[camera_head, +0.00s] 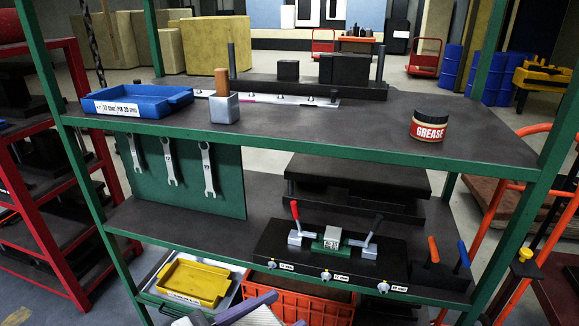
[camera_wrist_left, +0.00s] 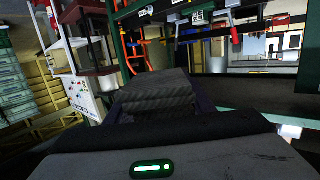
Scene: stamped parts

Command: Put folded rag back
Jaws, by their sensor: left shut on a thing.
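My left gripper (camera_head: 236,308) shows at the bottom edge of the head view, in front of the lower shelf, with purple fingers partly cut off by the frame. It is shut on a grey layered piece that looks like the folded rag (camera_head: 262,318). In the left wrist view the rag (camera_wrist_left: 155,92) is dark grey with ridged folds and sits between the two purple fingers (camera_wrist_left: 158,108). Its lower part is hidden behind the gripper body. My right gripper is not in view.
The green rack's upper shelf (camera_head: 330,132) holds a blue tray (camera_head: 137,101), a grey block (camera_head: 224,108) and a grease jar (camera_head: 429,125). Below are a black clamp fixture (camera_head: 330,255), a yellow tray (camera_head: 193,283) and an orange crate (camera_head: 300,300). The upper shelf's middle front is clear.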

